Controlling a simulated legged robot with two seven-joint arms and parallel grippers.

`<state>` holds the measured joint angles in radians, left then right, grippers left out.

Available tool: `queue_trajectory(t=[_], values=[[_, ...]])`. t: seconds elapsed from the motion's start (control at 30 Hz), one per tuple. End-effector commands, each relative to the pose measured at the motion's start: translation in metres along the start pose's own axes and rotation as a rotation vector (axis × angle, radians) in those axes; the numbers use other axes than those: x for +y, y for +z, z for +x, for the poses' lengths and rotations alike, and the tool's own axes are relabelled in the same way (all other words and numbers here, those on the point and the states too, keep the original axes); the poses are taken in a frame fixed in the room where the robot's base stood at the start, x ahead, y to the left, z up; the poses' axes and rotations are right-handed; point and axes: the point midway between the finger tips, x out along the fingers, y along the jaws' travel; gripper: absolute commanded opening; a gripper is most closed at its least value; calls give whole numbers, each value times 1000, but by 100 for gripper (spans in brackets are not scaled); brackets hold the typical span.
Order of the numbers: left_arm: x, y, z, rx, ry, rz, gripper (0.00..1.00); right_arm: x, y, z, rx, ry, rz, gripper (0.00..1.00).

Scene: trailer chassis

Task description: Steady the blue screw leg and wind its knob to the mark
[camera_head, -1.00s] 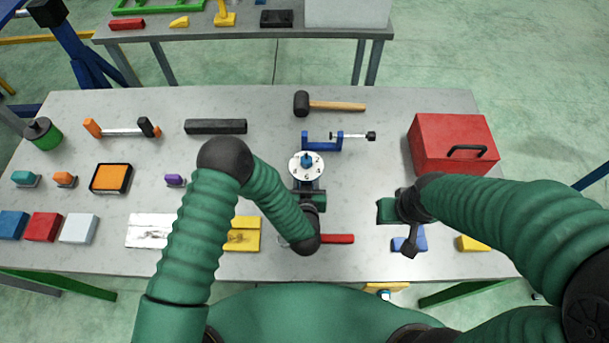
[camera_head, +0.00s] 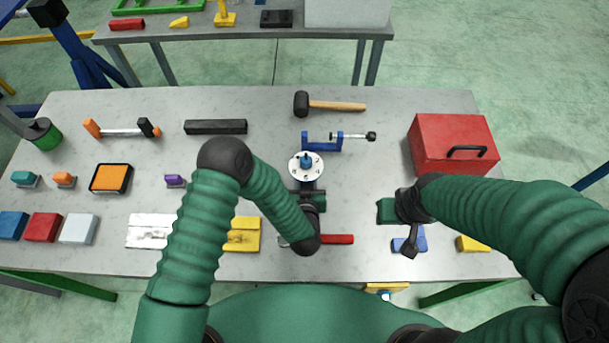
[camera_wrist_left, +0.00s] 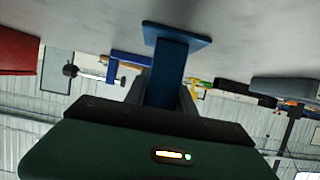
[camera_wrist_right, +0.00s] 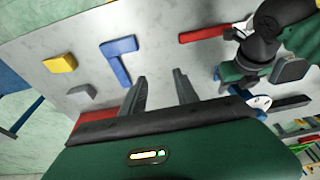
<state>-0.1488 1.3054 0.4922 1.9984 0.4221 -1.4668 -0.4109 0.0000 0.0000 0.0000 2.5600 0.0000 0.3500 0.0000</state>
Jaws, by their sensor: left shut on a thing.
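The blue screw leg shows in the left wrist view as a blue post (camera_wrist_left: 172,72) with a flat square blue plate (camera_wrist_left: 177,34) at its end. In the head view, its blue knob (camera_head: 306,161) sits at the centre of a white numbered dial (camera_head: 306,173). My left gripper (camera_head: 309,193) is shut on the post, just on my side of the dial; its fingers show on either side of the post in the left wrist view. My right gripper (camera_head: 387,211) is apart from the leg, to its right. Its fingers (camera_wrist_right: 160,76) are spread and empty.
A blue clamp (camera_head: 308,143) lies just behind the dial, with a mallet (camera_head: 335,105) beyond it. A red toolbox (camera_head: 452,143) stands at the right. A red-handled tool (camera_head: 338,239) and a blue angled block (camera_head: 414,238) lie near the front.

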Motion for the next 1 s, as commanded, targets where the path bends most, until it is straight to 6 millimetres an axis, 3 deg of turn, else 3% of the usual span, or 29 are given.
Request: queue_trajectory(t=[0.4, 0.57, 0.67, 0.77, 0.9, 1.0], values=[[0, 2, 0, -4, 0, 2, 0, 0, 0, 0, 0, 0, 0, 36], [0, 2, 0, -4, 0, 2, 0, -5, -11, -2, -4, -3, -28, 54], [0, 2, 0, -4, 0, 2, 0, -19, -40, -6, -25, -13, -106, 54], [0, 1, 0, -3, 0, 1, 0, -46, -83, -14, -59, -27, -231, 54], [0, 1, 0, -3, 0, 1, 0, -98, -137, -31, -119, -50, -434, 54], [0, 1, 0, -2, 0, 1, 0, -136, -164, -45, -156, -66, -568, 54]])
